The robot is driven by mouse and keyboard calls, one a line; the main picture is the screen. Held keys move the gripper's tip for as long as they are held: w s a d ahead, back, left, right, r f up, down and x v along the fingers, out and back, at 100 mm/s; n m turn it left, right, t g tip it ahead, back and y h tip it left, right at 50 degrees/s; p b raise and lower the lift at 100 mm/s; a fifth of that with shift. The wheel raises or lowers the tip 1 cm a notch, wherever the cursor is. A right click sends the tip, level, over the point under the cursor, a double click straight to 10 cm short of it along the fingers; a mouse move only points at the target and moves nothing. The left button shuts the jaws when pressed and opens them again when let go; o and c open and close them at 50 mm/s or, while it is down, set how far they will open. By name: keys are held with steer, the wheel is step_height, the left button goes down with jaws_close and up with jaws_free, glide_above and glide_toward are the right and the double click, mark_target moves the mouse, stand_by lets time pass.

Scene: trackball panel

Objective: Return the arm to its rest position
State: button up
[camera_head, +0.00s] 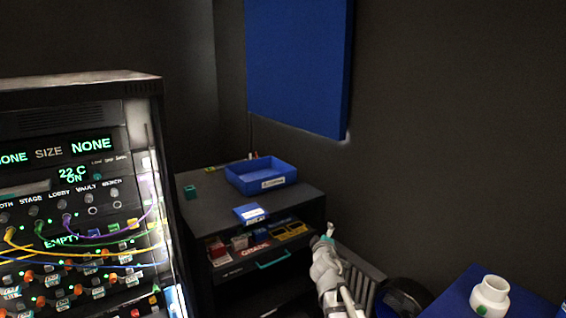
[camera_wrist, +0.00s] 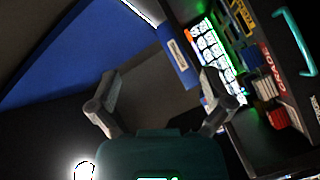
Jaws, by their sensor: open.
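My gripper (camera_head: 326,242) is at the end of my arm, right of the dark cabinet, in the head view. In the wrist view my gripper (camera_wrist: 160,108) shows two grey fingers spread apart, with nothing between them. The fingers stand apart from the cabinet's open drawer, which lies beyond them at the right of that view.
A dark cabinet (camera_head: 310,212) carries a blue bin (camera_head: 262,184) and has an open drawer (camera_head: 222,268) of small boxes. A panel with cables (camera_head: 70,215) stands at left. A blue surface (camera_head: 450,302) with a white jar (camera_head: 489,297) is at lower right.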

steer(key=s+d+f+m+g+h+p, duration=0.3)
steer(key=s+d+f+m+g, duration=0.45)
steer(key=s, duration=0.25)
steer(key=s+a+f+m+g+y+p, duration=0.1)
steer(key=s+g, duration=0.3)
steer(key=s, duration=0.4)
steer(key=s+a+f+m+g+y+p, duration=0.1)
steer(key=s+a+f+m+g+y, duration=0.1)
steer(key=s+g, duration=0.3)
steer(key=s+y, duration=0.1)
steer(key=s, duration=0.3)
steer(key=shift+a+y, duration=0.25)
steer(key=shift+y, duration=0.15)
steer(key=shift+m, duration=0.25)
